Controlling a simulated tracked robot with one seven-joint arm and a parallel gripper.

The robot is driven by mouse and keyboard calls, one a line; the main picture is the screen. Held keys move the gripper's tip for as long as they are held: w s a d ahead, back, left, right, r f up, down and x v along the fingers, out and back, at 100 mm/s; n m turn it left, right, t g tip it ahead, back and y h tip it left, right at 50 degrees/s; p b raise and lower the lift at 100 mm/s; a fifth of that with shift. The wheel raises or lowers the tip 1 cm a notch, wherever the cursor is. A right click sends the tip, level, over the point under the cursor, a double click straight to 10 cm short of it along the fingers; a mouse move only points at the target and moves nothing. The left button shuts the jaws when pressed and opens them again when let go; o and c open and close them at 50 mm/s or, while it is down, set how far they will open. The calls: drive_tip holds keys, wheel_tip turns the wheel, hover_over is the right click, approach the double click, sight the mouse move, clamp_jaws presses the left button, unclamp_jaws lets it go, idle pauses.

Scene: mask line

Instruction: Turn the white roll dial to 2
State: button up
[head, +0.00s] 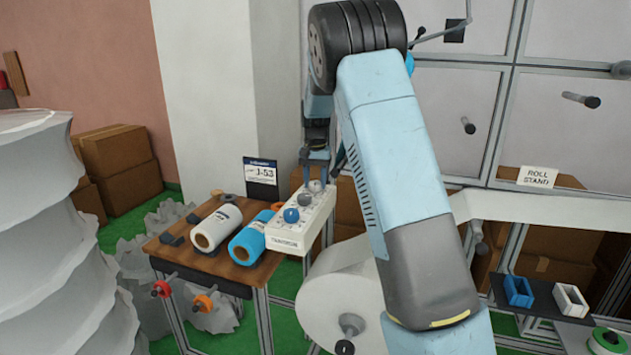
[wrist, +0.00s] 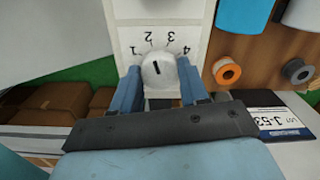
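The white roll dial (wrist: 158,68) is a round white knob with a dark line, on a pale control panel (wrist: 205,12). The digits 1 to 4 are arced above it. The line stands nearly upright, tilted slightly left, below the middle digits; its exact setting is hard to tell. My gripper (wrist: 160,76) has one blue finger on each side of the knob, close against it, with no clear gap showing. In the head view, my gripper (head: 318,180) reaches down to the far end of the panel (head: 287,236). The white dial there is partly covered by the fingers.
A blue dial (head: 291,214) sits on the near part of the panel. A white roll (head: 215,226) and a blue roll (head: 251,236) lie on the wooden table beside it. A J-53 sign (head: 261,173) stands behind. A large white roll (head: 335,295) is below my arm.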

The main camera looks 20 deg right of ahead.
sight(315, 182)
drive_tip(key=o, duration=0.5)
drive_tip(key=shift+c, duration=0.2)
wheel_tip(315, 182, up, 14)
drive_tip(key=shift+f, duration=0.15)
idle(0.5)
